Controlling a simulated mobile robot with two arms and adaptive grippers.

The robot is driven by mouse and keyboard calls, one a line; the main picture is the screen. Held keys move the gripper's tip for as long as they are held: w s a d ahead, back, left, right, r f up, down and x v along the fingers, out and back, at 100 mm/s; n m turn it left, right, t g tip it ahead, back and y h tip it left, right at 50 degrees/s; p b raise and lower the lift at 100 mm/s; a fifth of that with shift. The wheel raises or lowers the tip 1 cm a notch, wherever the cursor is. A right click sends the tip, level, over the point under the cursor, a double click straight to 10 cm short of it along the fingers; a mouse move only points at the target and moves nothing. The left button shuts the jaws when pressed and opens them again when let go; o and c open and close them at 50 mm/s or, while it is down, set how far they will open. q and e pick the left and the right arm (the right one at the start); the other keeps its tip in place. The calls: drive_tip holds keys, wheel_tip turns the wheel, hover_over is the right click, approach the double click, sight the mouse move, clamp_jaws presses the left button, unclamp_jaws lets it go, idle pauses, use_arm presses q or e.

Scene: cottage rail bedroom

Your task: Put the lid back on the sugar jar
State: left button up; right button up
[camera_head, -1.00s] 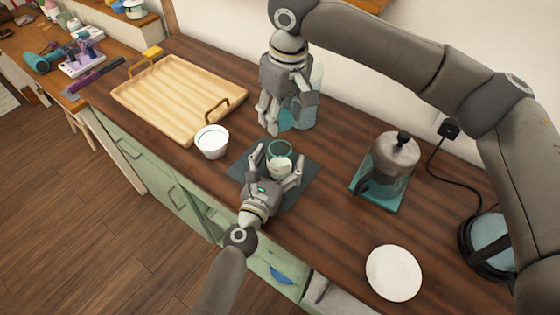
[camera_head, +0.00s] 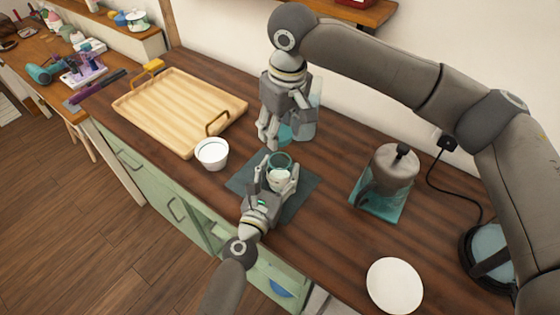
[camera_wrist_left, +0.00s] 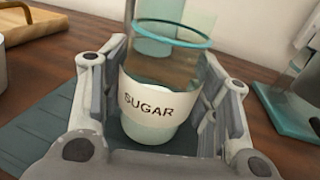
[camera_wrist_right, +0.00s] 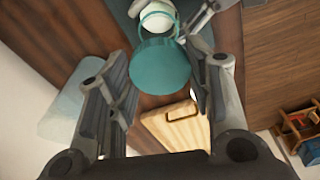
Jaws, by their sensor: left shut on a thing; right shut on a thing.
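The sugar jar (camera_head: 279,176) is clear glass with a teal rim and a white band; it stands upright without a lid on a dark mat (camera_head: 300,196). In the left wrist view the jar (camera_wrist_left: 150,105) shows its SUGAR label between my fingers. My left gripper (camera_head: 277,180) is shut on the jar's sides. My right gripper (camera_head: 283,128) hangs behind the jar, pointing down. In the right wrist view a round teal lid (camera_wrist_right: 160,66) is at its fingertips, and the gripper is shut on it. The lid's grasped part is hidden.
A white cup (camera_head: 211,154) stands left of the mat, near the counter's front edge. A wooden tray (camera_head: 165,105) lies further left. A clear container (camera_head: 316,110) is behind my right gripper. A grey-topped jar (camera_head: 390,175) and a white plate (camera_head: 395,286) are at the right.

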hover_over(280, 151)
drive_tip(key=s, duration=0.2)
drive_tip(key=shift+s+d+f, duration=0.1)
drive_tip(key=shift+s+f, duration=0.05)
drive_tip(key=shift+f, duration=1.95)
drive_tip(key=shift+f, duration=0.9)
drive_tip(key=shift+f, duration=0.6)
